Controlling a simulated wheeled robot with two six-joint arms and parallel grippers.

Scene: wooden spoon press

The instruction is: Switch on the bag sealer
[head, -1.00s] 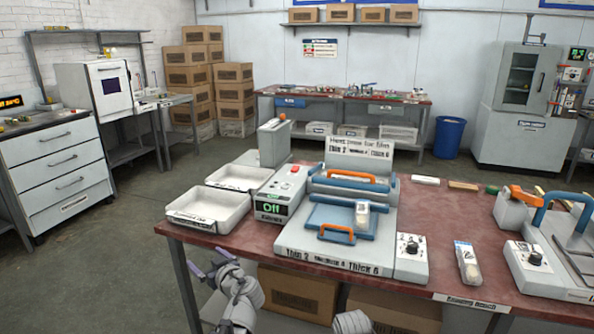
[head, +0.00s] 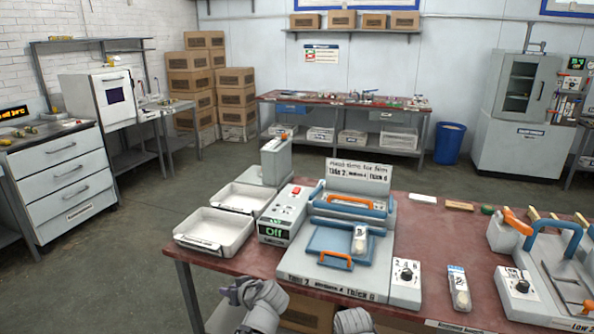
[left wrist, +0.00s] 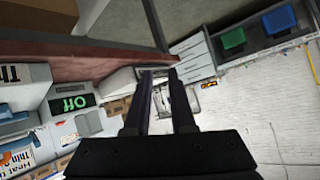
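The bag sealer (head: 345,272) stands on the near bench, with blue jaws, an orange handle and a film-time sign. Its control box (head: 283,213) has a red switch (head: 297,190) on top and a green display (head: 274,232) reading "Off". The display also shows sideways in the left wrist view (left wrist: 71,102). A knob (head: 406,275) sits on the sealer's right side. My left gripper (head: 234,291) is low at the bench's front edge, apart from the control box. In the left wrist view its two fingers (left wrist: 159,71) are apart with nothing between them. My right gripper is out of view.
Two white trays (head: 210,246) lie left of the control box. A filled bag (head: 360,240) lies on the sealer, and another pouch (head: 459,290) is right of the knob. The bench edge (head: 215,265) is close to my gripper.

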